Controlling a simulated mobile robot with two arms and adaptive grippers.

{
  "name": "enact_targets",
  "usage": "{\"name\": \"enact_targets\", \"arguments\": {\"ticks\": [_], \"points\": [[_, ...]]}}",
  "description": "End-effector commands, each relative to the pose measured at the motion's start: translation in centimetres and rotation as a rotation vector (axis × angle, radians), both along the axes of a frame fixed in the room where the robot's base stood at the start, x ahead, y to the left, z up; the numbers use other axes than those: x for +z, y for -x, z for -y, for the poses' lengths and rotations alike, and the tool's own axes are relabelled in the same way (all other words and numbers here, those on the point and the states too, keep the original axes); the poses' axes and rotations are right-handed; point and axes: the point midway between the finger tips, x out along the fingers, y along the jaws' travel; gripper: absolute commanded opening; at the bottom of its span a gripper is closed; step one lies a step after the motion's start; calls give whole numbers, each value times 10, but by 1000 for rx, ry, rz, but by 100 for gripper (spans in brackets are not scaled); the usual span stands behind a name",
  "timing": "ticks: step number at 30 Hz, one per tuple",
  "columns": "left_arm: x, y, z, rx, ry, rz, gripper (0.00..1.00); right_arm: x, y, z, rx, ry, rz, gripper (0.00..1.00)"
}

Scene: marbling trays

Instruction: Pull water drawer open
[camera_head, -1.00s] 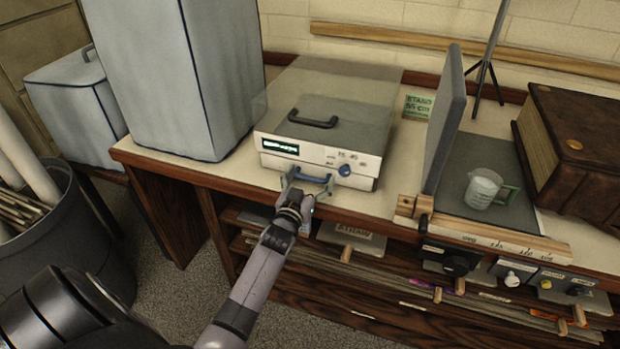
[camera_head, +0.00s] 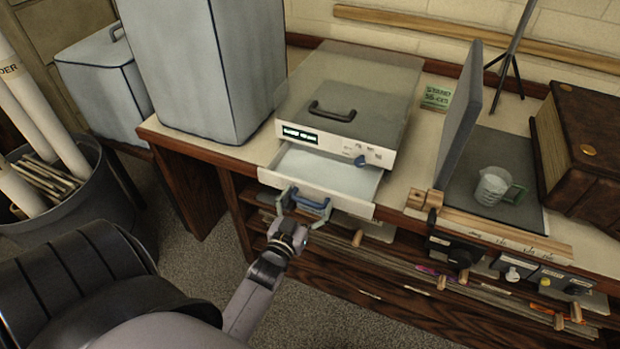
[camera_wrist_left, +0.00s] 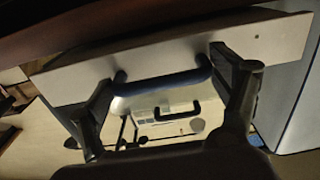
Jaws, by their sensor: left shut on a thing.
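The water drawer (camera_head: 325,172) is part of the white machine (camera_head: 345,150) on the bench. It sticks out of the machine's front, and its pale inside shows from above. My left gripper (camera_head: 303,203) is at the drawer's front, shut on the blue-grey handle (camera_head: 312,203). In the left wrist view the dark handle (camera_wrist_left: 163,80) lies between the two fingers of my left gripper (camera_wrist_left: 168,88), against the white drawer front (camera_wrist_left: 100,75). My right gripper is not in view.
A tall grey covered box (camera_head: 205,65) stands left of the machine. A measuring jug (camera_head: 492,187) stands on a dark mat at the right. Below the bench top are shelves with several flat sheets (camera_head: 400,270). A bin (camera_head: 60,215) with rolls stands on the floor at left.

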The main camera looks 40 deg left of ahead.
Motion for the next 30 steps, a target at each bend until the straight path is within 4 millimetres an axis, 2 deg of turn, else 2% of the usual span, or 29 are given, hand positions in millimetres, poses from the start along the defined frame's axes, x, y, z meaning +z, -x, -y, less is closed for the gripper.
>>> {"name": "enact_targets", "arguments": {"ticks": [2, 3, 6, 17, 20, 30], "points": [[1, 0, -4, 5, -14, 0, 34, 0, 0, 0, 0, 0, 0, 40], [1, 0, -4, 5, -14, 0, 86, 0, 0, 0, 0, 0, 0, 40], [2, 0, -4, 5, -13, 1, 93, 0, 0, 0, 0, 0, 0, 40], [1, 3, -1, 2, -5, 0, 93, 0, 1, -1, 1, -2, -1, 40], [-1, 15, 2, 2, -5, -2, 93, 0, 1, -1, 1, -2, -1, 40], [-1, 84, 17, 4, -5, -3, 93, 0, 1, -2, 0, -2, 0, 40]]}}
